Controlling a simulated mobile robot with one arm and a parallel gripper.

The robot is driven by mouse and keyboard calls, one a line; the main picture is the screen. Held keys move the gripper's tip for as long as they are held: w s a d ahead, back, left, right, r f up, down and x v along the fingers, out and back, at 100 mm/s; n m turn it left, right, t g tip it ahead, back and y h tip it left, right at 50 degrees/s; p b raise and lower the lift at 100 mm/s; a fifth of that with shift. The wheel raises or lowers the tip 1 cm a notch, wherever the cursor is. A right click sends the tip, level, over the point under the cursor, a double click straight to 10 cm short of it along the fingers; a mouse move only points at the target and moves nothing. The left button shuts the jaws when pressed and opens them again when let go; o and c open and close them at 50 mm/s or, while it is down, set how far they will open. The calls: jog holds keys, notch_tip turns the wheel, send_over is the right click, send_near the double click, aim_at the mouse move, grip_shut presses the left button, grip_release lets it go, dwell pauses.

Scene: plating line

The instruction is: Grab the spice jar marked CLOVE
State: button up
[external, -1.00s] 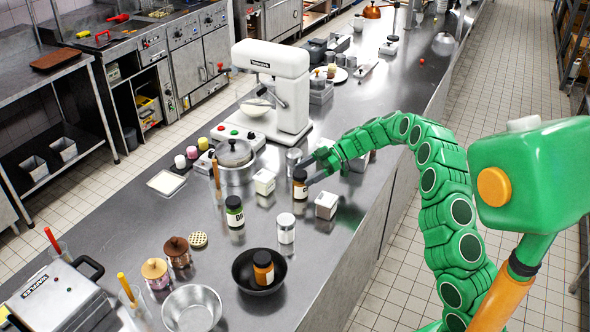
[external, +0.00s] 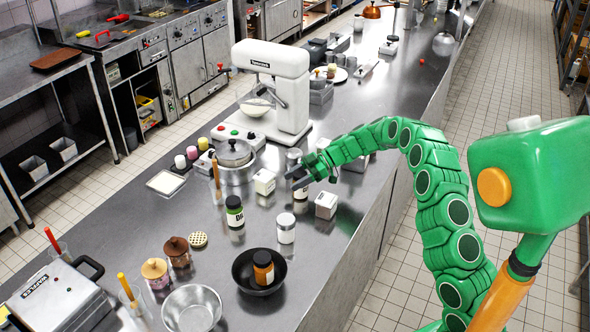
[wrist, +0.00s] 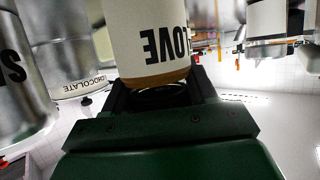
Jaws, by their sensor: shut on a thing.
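My gripper (external: 299,179) is around the upper part of the jar. In the wrist view the dark jaws of my gripper (wrist: 160,92) are shut on the jar at its brown-edged end. I cannot tell whether the jar's base is off the counter.
White boxes stand close by at left (external: 265,182) and right (external: 326,205). A black bowl (external: 240,276) holds an orange bottle. A pot (external: 236,172) is behind left.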

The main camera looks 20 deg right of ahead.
jog(key=shift+c, duration=0.6)
jog(key=shift+r, duration=0.1)
